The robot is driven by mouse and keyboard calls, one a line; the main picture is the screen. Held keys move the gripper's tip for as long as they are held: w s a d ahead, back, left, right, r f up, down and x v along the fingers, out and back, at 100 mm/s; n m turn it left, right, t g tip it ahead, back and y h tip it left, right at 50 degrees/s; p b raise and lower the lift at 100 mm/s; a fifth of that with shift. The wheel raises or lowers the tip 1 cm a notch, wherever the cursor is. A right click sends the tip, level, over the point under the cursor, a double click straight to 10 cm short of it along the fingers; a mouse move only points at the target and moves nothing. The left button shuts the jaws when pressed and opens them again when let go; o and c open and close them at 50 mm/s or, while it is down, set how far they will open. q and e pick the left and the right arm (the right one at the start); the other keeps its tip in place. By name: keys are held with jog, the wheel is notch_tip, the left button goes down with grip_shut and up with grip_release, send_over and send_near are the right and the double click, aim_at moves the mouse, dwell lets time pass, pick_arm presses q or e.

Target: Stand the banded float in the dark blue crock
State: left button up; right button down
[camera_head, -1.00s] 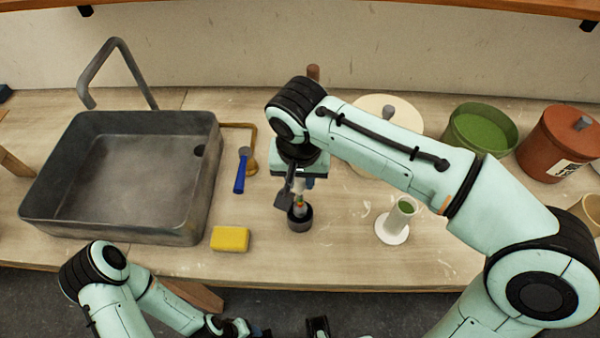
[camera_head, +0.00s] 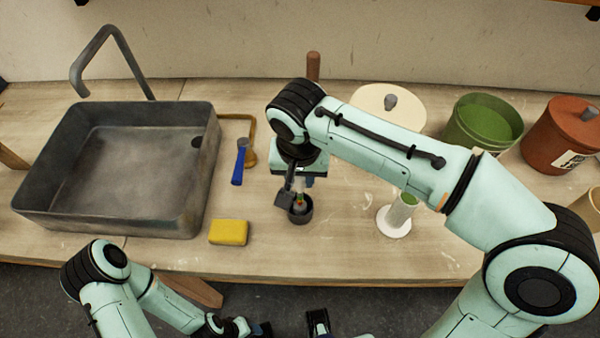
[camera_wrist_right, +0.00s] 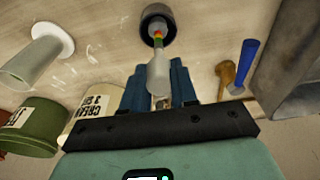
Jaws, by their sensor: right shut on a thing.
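The banded float (camera_wrist_right: 158,76) is a clear, slim piece with red, yellow and green bands. My right gripper (camera_head: 296,188) is shut on it and holds it about upright. The small crock (camera_head: 299,216) looks almost black in this light and stands directly under the gripper. In the right wrist view, the float's lower end lies within the rim of the crock (camera_wrist_right: 146,30). I cannot tell if it touches the bottom. My left gripper (camera_head: 262,330) is at the bottom edge, partly cut off, away from the table things.
A sink (camera_head: 110,215) is at left, with a yellow sponge (camera_head: 229,232) and a blue-handled tool (camera_head: 239,165) beside it. A white-based cylinder (camera_head: 393,222) stands right of the crock. Cream (camera_head: 375,97), green (camera_head: 462,140) and terracotta (camera_head: 545,145) containers stand behind.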

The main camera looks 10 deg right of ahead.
jog(key=shift+f+b, duration=0.45)
jog(key=shift+f, duration=0.2)
jog(key=c, duration=0.8)
grip_release()
notch_tip(320, 180, up, 13)
jog(key=s+p, duration=0.2)
jog(key=p, duration=0.1)
jog(key=shift+a+r, duration=0.15)
jog(key=shift+a, duration=0.15)
